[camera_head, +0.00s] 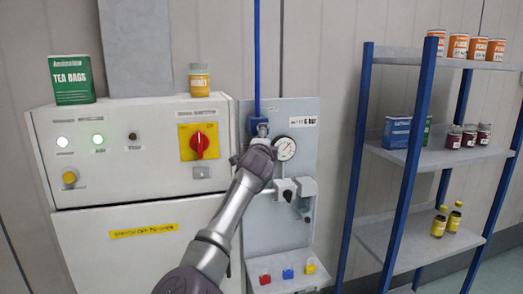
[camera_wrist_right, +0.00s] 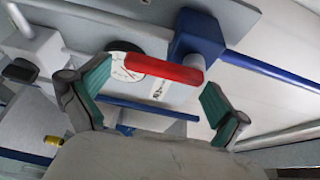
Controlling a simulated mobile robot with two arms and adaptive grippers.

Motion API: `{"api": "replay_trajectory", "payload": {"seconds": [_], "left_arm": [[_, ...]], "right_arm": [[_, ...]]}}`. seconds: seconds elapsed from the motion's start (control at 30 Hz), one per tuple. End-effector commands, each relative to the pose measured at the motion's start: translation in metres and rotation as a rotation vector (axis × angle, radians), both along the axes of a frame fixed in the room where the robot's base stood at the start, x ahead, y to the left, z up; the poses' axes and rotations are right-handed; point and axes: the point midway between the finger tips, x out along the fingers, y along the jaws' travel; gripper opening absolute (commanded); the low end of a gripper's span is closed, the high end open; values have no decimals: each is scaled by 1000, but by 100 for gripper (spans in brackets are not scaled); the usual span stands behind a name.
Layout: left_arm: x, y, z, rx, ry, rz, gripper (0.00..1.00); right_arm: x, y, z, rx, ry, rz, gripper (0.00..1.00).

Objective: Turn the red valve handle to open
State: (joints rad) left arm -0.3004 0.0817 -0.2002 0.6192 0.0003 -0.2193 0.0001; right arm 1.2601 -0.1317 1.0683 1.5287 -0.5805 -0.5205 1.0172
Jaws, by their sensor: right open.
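The red valve handle (camera_wrist_right: 163,70) is a bar in the right wrist view, running from beside the blue valve body (camera_wrist_right: 196,36) toward the left. My right gripper (camera_wrist_right: 156,76) is open, with one green-padded finger on each side of the handle; I see no clear contact. In the head view, my right gripper (camera_head: 257,150) is in front of the panel just below the blue valve body (camera_head: 257,125), and it hides the red handle. My left gripper is not in view.
A pressure gauge (camera_head: 285,148) sits right of the gripper. A grey fitting (camera_head: 292,190) juts out below. The cabinet (camera_head: 125,140) at left carries a red rotary switch (camera_head: 199,143) on yellow. A blue-framed shelf (camera_head: 425,155) with goods stands right.

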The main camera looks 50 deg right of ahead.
Motion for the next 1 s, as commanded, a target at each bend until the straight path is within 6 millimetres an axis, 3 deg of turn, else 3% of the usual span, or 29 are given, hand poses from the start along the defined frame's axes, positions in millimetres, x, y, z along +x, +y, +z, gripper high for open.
{"api": "replay_trajectory", "payload": {"seconds": [0.4, 0.6, 1.0], "left_arm": [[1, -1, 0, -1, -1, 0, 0], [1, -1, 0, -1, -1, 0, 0], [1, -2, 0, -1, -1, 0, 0]], "right_arm": [[-47, 66, 1, 1, -2, 1, 100], [-56, 77, 1, 1, 1, 1, 100], [-56, 78, 1, 0, 0, 0, 100]]}}
